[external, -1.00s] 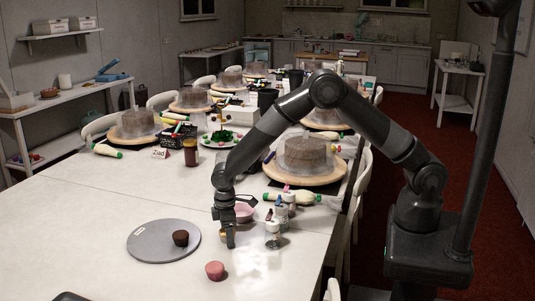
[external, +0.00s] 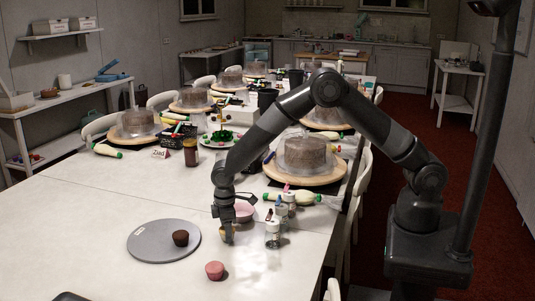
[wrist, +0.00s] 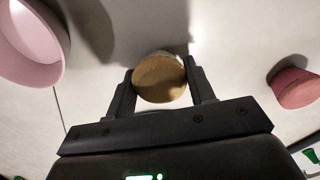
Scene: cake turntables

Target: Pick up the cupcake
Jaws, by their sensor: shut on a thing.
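A golden-brown cupcake (wrist: 160,78) sits between the two fingers of my gripper (wrist: 159,84) in the wrist view. The gripper is shut on it, one finger against each side. In the external view my gripper (external: 227,229) points down at the table, and the cupcake (external: 229,237) is partly hidden by the fingers. I cannot tell whether it touches the table. A dark brown cupcake (external: 181,238) sits on a round grey board (external: 150,246) to the left. A pink cupcake (external: 215,270) stands on the bare table nearer the camera; it also shows in the wrist view (wrist: 296,90).
A pink bowl (external: 244,212) stands just behind my gripper, also in the wrist view (wrist: 62,50). Small jars (external: 272,235) stand close to the right. A covered cake on a wooden turntable (external: 305,178) is farther back. The table's left front is mostly clear.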

